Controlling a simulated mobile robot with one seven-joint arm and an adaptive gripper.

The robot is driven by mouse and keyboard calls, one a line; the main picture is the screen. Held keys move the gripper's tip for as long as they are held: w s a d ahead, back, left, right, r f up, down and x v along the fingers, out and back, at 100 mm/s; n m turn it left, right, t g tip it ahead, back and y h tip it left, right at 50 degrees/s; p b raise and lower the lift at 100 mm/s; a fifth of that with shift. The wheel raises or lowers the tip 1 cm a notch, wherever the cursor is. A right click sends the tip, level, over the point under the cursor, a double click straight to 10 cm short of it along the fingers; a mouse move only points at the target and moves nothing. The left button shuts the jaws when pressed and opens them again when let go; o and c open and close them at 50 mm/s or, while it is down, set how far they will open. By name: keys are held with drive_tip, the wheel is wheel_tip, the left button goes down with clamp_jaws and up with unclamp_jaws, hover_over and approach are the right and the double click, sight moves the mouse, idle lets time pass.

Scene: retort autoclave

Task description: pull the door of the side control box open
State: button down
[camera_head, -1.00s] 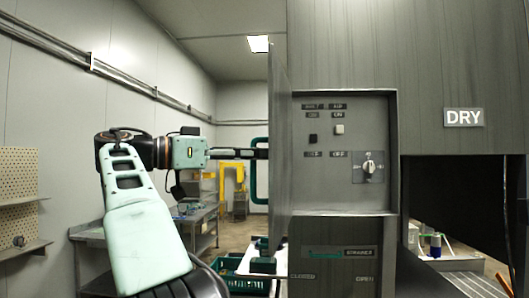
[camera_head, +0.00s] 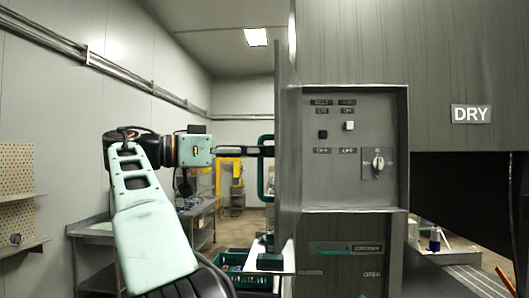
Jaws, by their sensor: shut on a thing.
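The side control box (camera_head: 352,148) is a grey metal housing, and its inner panel with switches, small labels and a rotary knob (camera_head: 378,162) is exposed. Its door (camera_head: 288,130) stands wide open, seen almost edge-on at the left of the panel. A green loop-shaped handle (camera_head: 261,188) is on the outer, left side of the door. My gripper (camera_head: 266,150) reaches in from the left at the upper part of this handle and is shut on it. The fingertips are small and dark here, and their exact contact is partly hidden.
A large grey machine wall with a DRY sign (camera_head: 471,114) is at the right. Below the door is a shelf edge with a dark green block (camera_head: 270,262). A green crate (camera_head: 232,270) and a metal bench (camera_head: 205,222) stand at the left. Floor shows behind.

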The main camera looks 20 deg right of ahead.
drive_tip(key=shift+a+f, duration=0.1)
drive_tip(key=shift+f, duration=0.05)
drive_tip(key=c, duration=2)
unclamp_jaws()
drive_tip(key=shift+s+a, duration=0.1)
drive_tip(key=shift+a, duration=0.1)
drive_tip(key=shift+c, duration=0.2)
drive_tip(key=shift+d, duration=0.15)
drive_tip(key=shift+d, duration=0.1)
